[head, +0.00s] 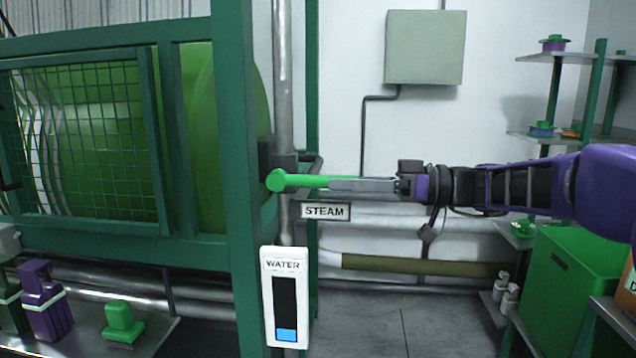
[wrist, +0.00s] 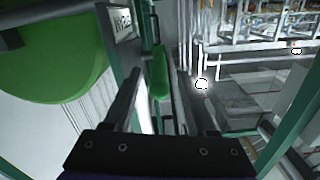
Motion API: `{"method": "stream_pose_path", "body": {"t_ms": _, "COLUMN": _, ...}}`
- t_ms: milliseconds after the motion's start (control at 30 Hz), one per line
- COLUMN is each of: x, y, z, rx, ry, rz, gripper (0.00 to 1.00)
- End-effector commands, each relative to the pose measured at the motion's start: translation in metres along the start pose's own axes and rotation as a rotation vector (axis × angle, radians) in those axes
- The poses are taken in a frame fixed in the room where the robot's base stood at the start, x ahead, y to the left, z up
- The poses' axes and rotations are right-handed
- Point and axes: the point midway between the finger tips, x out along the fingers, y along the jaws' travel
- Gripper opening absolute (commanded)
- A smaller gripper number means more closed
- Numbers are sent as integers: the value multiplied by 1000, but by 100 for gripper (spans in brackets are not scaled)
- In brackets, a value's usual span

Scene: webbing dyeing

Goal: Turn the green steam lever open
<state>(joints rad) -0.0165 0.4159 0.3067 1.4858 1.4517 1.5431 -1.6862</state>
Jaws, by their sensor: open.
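The green steam lever (head: 300,181) sticks out sideways to the right from its round hub on the pipe, just above the STEAM sign (head: 325,211). It is about level in the head view. In the wrist view the lever (wrist: 160,72) shows between my two fingers. My gripper (head: 335,184) reaches in from the right, with its fingers overlapping the lever's free end in the head view. The fingers are apart, with gaps on both sides of the lever in the wrist view. I cannot tell whether either finger touches it.
A green machine frame (head: 240,180) with a mesh guard stands left of the lever. The white WATER gauge (head: 284,300) is below it. A grey wall box (head: 425,47) hangs above my arm. Shelves and a green bin (head: 570,285) are at right.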

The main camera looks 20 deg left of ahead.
Motion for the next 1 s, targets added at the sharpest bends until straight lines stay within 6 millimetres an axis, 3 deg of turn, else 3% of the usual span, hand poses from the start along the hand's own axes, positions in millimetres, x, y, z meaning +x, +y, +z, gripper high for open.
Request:
{"method": "stream_pose_path", "body": {"t_ms": 100, "x": 23, "y": -1, "z": 0, "rx": 1, "ry": 0, "rz": -2, "gripper": 57}}
{"method": "stream_pose_path", "body": {"t_ms": 300, "x": 44, "y": 0, "z": 0, "rx": 1, "ry": -1, "rz": 0, "gripper": 57}}
{"method": "stream_pose_path", "body": {"t_ms": 667, "x": 49, "y": 0, "z": 0, "rx": 1, "ry": 0, "rz": 1, "gripper": 57}}
{"method": "stream_pose_path", "body": {"t_ms": 1000, "x": 49, "y": 0, "z": 0, "rx": 0, "ry": 0, "rz": 1, "gripper": 0}}
